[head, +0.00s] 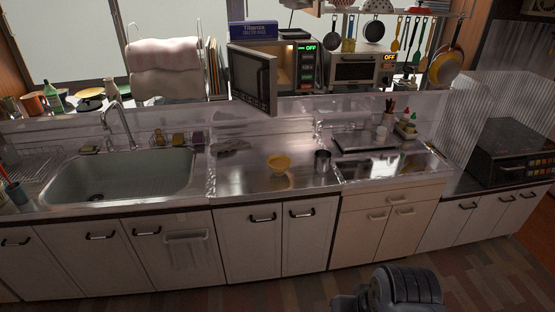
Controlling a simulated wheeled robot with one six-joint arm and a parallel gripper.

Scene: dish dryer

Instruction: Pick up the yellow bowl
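The yellow bowl (278,162) stands upright on the shiny steel counter (243,181), to the right of the sink. Nothing covers it in the head view. A dark round part of my own arm shows at the bottom edge of the head view, low in front of the cabinets and well apart from the bowl. My gripper's fingers cannot be made out.
A metal cup (322,161) stands just right of the bowl. A grey cloth-like item (231,146) lies behind it to the left. The sink (118,178) is at left. A microwave (277,76) with its door open stands on the shelf behind. The floor in front is clear.

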